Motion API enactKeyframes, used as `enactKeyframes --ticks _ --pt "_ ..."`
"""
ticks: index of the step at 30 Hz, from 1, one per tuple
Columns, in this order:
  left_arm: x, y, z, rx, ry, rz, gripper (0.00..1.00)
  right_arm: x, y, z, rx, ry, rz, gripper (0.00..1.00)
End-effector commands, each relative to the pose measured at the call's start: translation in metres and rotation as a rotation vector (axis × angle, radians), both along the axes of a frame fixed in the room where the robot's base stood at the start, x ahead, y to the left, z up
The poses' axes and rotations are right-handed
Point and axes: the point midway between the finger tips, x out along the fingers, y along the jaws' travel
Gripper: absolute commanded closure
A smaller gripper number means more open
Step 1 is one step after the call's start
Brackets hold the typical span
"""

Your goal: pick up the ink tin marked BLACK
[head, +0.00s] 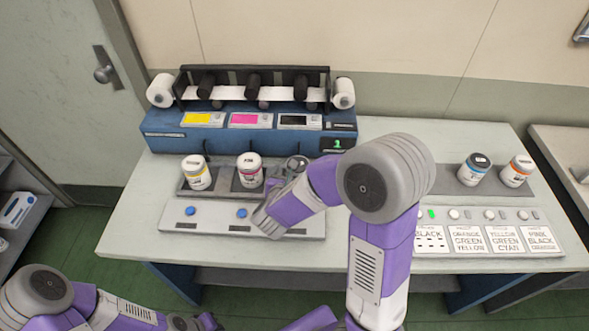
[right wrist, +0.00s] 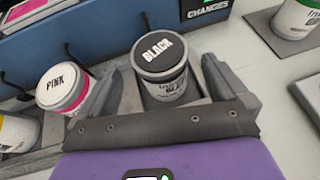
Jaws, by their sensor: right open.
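The ink tin marked BLACK (right wrist: 166,88) stands upright in the right wrist view, with a dark lid and a white body. In the head view this tin (head: 297,163) stands in the right slot of the dark tray, partly hidden by my right arm. My right gripper (right wrist: 168,72) is open, with one finger on each side of the BLACK tin; I cannot tell whether either finger touches it. In the head view the right gripper (head: 285,184) is mostly covered by its own wrist. My left arm shows at the bottom left, its gripper out of sight.
A PINK tin (right wrist: 64,91) stands just left of the left finger. A yellow-banded tin (head: 196,172) is farther left in the tray (head: 222,187). The blue rewinder (head: 170,143) stands behind. Two tins (head: 473,168) (head: 517,170) stand on a grey mat at right, behind label cards.

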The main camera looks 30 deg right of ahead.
Motion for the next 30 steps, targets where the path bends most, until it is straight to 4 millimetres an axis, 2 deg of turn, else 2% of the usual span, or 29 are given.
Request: enactKeyframes --ticks 9,19,30 --pt "0.000 0.000 -0.007 0.000 -0.001 0.000 1.00 0.031 -0.029 -0.014 -0.001 0.001 0.000 0.00" --pt "0.000 0.000 -0.007 0.000 -0.001 0.000 1.00 0.036 -0.034 -0.016 0.000 0.001 0.001 0.00" --pt "0.001 0.000 -0.007 0.000 -0.001 0.000 1.00 0.036 -0.034 -0.016 0.000 0.000 0.001 0.57"
